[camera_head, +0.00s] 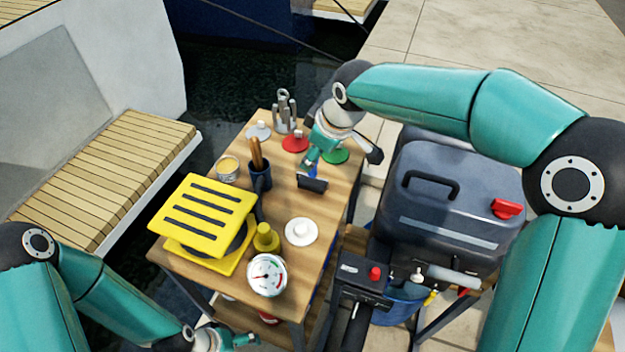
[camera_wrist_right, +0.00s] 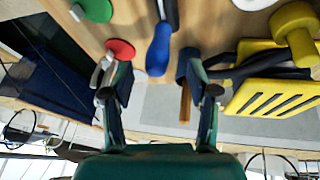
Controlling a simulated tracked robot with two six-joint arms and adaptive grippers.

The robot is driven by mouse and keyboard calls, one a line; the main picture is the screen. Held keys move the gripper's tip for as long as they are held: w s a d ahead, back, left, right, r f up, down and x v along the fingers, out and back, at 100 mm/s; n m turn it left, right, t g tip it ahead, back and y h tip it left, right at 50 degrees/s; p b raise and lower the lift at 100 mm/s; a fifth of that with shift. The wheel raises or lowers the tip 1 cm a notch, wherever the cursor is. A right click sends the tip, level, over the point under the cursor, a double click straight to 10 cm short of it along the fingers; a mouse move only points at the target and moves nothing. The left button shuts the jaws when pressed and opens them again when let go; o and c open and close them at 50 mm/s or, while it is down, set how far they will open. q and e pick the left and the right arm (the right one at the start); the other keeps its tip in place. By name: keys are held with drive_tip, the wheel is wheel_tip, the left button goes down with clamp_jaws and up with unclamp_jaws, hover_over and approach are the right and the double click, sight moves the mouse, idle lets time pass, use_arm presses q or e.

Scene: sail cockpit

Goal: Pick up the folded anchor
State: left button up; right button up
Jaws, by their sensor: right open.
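The folded anchor (camera_head: 285,112), a grey metal piece with upright prongs, stands at the far end of the wooden table, behind a red disc (camera_head: 295,142). My right gripper (camera_head: 335,160) is open over the table, nearer to me and to the right of the anchor, apart from it. In the right wrist view its open fingers (camera_wrist_right: 158,85) have nothing held between them; a blue handle (camera_wrist_right: 159,48) lies beyond.
The table (camera_head: 285,205) also holds a dark mug with brown handles (camera_head: 260,178), a yellow slotted block (camera_head: 205,215), a gauge (camera_head: 267,275), a white disc (camera_head: 301,231) and a green disc (camera_head: 336,155). A grey fuel tank (camera_head: 450,205) stands to the right. Water lies behind.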

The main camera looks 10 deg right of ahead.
sight(312, 171)
drive_tip(key=x, duration=0.4)
drive_tip(key=shift+w+d+f, duration=0.1)
drive_tip(key=shift+f, duration=0.2)
clamp_jaws()
